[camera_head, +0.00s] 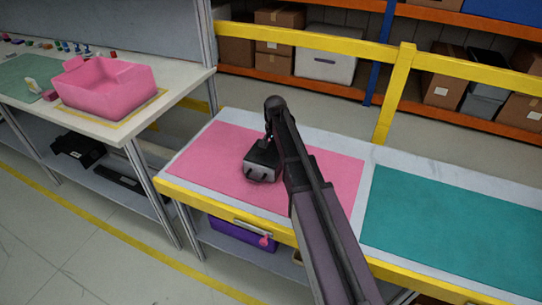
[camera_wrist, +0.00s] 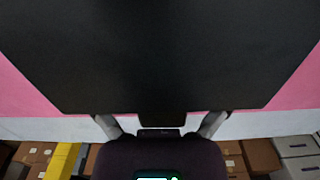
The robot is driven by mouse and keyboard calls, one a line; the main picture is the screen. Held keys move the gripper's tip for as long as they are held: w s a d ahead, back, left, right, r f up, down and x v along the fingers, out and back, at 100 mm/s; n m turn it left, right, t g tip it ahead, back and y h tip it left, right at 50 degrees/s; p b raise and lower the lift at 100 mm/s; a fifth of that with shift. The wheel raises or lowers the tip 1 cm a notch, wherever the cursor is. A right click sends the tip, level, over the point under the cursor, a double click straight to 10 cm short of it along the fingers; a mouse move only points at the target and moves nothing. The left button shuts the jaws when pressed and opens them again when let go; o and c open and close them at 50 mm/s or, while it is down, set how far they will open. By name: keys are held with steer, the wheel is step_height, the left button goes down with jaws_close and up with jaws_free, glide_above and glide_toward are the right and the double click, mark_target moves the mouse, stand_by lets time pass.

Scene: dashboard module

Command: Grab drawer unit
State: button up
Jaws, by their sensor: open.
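A small black drawer unit (camera_head: 262,162) with a grey front and dark handle-like marks sits on the pink mat (camera_head: 215,150). In the wrist view the black top of the unit (camera_wrist: 160,55) fills most of the upper picture, very close. My gripper (camera_head: 268,138) is at the back edge of the unit, partly hidden by my own arm. In the wrist view my gripper (camera_wrist: 160,118) has its two grey fingers spread apart at the edge of the black surface. I cannot tell whether the fingers touch the unit.
A teal mat (camera_head: 455,230) lies on the same bench to the right. A pink bin (camera_head: 105,85) stands on the table at left. A yellow rail (camera_head: 400,90) runs behind the bench, with shelves of boxes beyond. A purple bin (camera_head: 240,234) is below the bench top.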

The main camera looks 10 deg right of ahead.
jaws_close()
stand_by(0.3)
steer(key=shift+r, duration=0.15)
step_height(320, 180, up, 4)
steer(key=p, duration=0.4)
steer(key=shift+f, duration=0.2)
steer(key=s+a, duration=0.1)
steer(key=s, duration=0.9)
steer(key=s+a+r+p, duration=0.1)
steer(key=s, duration=0.4)
steer(key=shift+s+a, duration=0.35)
steer(key=shift+s, duration=0.05)
